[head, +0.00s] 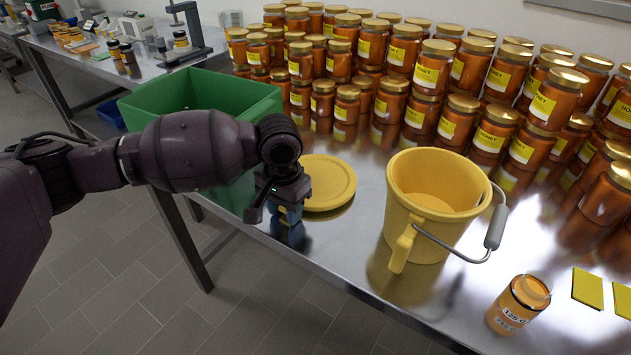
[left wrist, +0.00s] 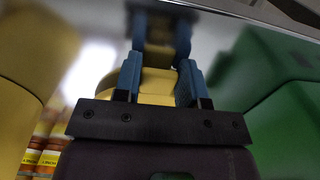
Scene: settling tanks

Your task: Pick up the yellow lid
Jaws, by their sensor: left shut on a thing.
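The round yellow lid (head: 328,182) is on the steel table, between the green crate and the yellow bucket (head: 432,185). My left gripper (head: 288,214) is at the lid's near-left edge. In the left wrist view the blue fingers (left wrist: 158,70) stand on either side of the yellow lid (left wrist: 152,88), shut on its edge. The gripper and wrist hide the lid's left edge in the head view. From these frames I cannot tell whether the lid touches the table. My right gripper is not in view.
A green crate (head: 245,100) stands left of the lid, behind my arm. Many honey jars (head: 405,48) fill the table's back. The bucket's handle (head: 494,228) hangs out to the right.

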